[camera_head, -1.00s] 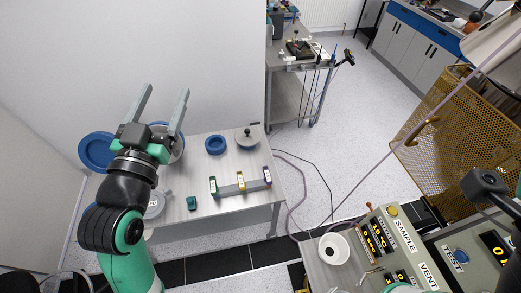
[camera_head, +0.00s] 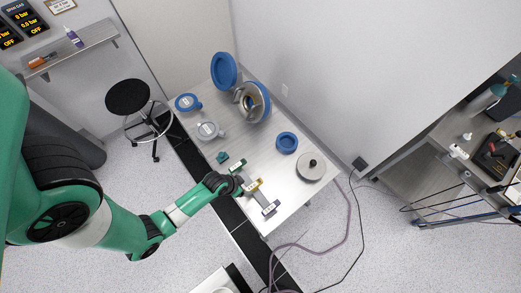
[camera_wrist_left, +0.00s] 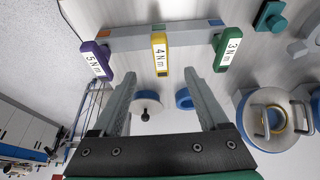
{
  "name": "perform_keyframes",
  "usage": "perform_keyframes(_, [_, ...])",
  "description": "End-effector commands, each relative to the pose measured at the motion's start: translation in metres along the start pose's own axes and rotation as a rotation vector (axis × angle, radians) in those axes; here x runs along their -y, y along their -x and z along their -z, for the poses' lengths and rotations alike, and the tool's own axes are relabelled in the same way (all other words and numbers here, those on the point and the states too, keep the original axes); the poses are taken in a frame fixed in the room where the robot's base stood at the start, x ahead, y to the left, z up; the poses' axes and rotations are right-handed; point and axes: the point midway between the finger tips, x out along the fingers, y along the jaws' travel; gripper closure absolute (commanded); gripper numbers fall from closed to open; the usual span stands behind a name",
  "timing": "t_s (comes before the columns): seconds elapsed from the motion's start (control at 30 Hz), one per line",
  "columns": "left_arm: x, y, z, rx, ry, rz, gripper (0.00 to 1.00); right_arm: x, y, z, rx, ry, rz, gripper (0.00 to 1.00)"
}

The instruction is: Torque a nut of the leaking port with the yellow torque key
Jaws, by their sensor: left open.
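The yellow torque key (camera_head: 254,185), marked 4 Nm, stands in a grey rack between a green key (camera_head: 237,166) and a purple key (camera_head: 270,208) on the grey table. In the left wrist view the yellow key (camera_wrist_left: 161,54) is at top centre, with the purple 5 Nm key (camera_wrist_left: 96,62) to its left and the green 3 Nm key (camera_wrist_left: 228,52) to its right. My left gripper (camera_wrist_left: 161,78) is open and empty, its fingertips on either side of the yellow key's line. In the head view my left gripper (camera_head: 240,184) is beside the rack. I cannot tell which port leaks.
The table also holds a metal flanged vessel (camera_head: 253,102), a blue disc (camera_head: 225,70), a blue ring (camera_head: 287,142), a round grey lid with a knob (camera_head: 311,167) and two gauge-like parts. A black stool (camera_head: 127,97) stands left of the table. Hoses run along the floor at right.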

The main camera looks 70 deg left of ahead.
Motion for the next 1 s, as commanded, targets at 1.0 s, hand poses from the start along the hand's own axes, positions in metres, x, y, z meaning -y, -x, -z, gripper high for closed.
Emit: perform_keyframes(1.0, [0.001, -0.115, 0.004, -0.007, -0.001, 0.001, 0.23, 0.000, 0.063, -0.059, 0.001, 0.001, -0.001, 0.50])
